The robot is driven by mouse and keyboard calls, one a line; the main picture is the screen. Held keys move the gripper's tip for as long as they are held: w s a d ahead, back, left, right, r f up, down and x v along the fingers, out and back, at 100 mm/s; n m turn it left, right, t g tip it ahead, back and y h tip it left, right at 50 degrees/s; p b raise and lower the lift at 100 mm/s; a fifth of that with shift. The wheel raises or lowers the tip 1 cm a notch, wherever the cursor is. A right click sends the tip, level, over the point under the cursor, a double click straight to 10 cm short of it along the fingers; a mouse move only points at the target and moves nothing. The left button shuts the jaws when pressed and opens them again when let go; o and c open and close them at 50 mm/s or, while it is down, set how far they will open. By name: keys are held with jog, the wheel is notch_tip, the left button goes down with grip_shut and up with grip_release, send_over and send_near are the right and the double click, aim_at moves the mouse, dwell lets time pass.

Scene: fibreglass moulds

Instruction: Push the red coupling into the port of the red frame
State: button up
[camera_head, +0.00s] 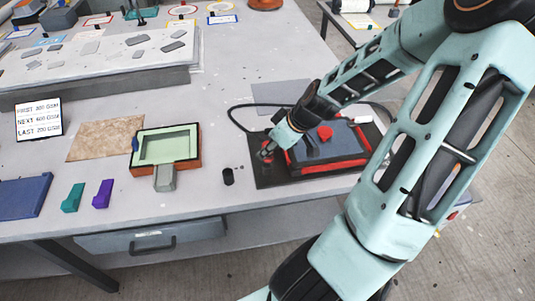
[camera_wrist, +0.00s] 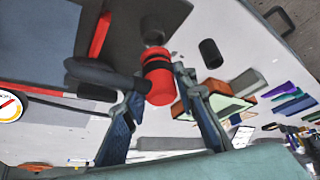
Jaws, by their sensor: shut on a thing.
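The red coupling (camera_wrist: 158,85) sits between the two fingers of my gripper (camera_wrist: 163,78) in the wrist view, with a black hose (camera_wrist: 95,73) running off to the left. My gripper is shut on it. In the head view my gripper (camera_head: 267,151) is low over the left edge of a dark mat (camera_head: 264,176), and I cannot make out the coupling there. Red edging (camera_head: 330,169) of the frame lies just right of my gripper, around a grey-blue block. A red bar (camera_wrist: 100,35) shows in the wrist view. The port is not clearly seen.
A small black cylinder (camera_head: 228,176) stands left of the mat. An orange-brown mould with a green inside (camera_head: 167,149) is farther left. Purple (camera_head: 102,194) and teal (camera_head: 73,198) blocks stand near the front edge. The black hose (camera_head: 240,107) loops behind my gripper.

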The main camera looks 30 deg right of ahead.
jog(key=s+r+p, duration=0.2)
jog(key=s+r, duration=0.7)
jog(key=s, duration=0.4)
jog(key=shift+s+d+r, duration=0.25)
jog(key=shift+s, duration=0.15)
jog(key=shift+s+r, duration=0.1)
dwell(0.4)
